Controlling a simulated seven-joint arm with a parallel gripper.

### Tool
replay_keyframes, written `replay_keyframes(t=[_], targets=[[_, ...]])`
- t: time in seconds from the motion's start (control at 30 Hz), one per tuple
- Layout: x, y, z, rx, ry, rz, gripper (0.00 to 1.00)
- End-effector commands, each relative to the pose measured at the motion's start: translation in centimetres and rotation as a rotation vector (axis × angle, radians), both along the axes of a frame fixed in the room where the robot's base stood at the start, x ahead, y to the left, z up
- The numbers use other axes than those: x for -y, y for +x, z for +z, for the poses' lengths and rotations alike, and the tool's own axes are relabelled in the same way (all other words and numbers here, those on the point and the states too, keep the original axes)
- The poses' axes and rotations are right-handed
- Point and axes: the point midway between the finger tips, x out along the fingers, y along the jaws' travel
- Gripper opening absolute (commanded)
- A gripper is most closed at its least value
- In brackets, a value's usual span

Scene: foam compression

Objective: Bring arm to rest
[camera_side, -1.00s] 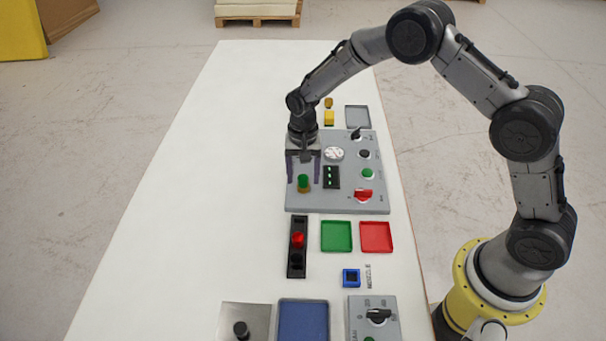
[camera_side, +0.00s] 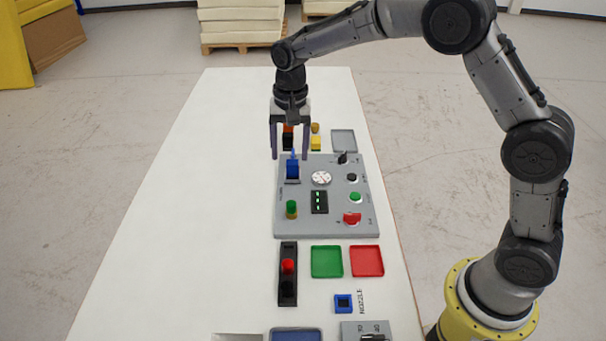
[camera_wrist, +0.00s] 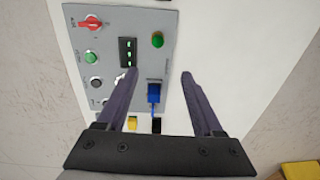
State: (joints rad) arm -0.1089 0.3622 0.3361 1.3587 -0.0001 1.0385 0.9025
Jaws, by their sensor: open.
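My gripper (camera_side: 289,156) is open and empty, pointing down above the far left part of the grey control panel (camera_side: 335,222). In the wrist view its two purple-grey fingers (camera_wrist: 160,75) stand wide apart, with the panel below them. A blue block (camera_side: 292,170) on the panel shows just below the fingers in the side view. It also shows between the fingers in the wrist view (camera_wrist: 155,93), apart from both. The panel also carries a green cylinder (camera_side: 291,209), a red knob (camera_side: 352,218), a green button (camera_side: 355,197) and a round white gauge (camera_side: 321,178).
Green (camera_side: 326,261) and red (camera_side: 367,260) trays lie in front of the panel. A black holder with a red piece (camera_side: 288,267) stands left of them. A yellow block (camera_side: 315,143) and grey tray (camera_side: 344,141) are behind. The table's left side (camera_side: 180,230) is clear.

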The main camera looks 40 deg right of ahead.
Motion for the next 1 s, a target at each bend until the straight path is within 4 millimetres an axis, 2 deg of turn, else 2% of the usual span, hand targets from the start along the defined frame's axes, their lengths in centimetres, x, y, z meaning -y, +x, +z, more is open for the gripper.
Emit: replay_keyframes(t=[0.03,0.07,0.2,0.33,0.5,0.6,0.73,0.8,0.9,1.0], targets=[[0.3,0.0,2.4,0.045,0.005,-0.006,0.68],[0.5,-0.3,3.7,0.066,0.007,-0.010,0.68],[1.7,-3.6,9.9,0.170,0.014,-0.019,0.68],[2.8,-8.2,14.2,0.255,0.010,0.022,0.68],[4.0,-15.0,17.4,0.355,-0.018,0.123,0.68],[4.5,-19.4,18.0,0.404,-0.044,0.201,0.68],[5.0,-24.7,17.2,0.457,-0.092,0.327,0.68],[5.2,-27.3,16.0,0.474,-0.121,0.403,0.68],[5.3,-30.1,14.0,0.479,-0.158,0.512,0.68],[5.3,-31.7,11.7,0.450,-0.184,0.623,0.68]])
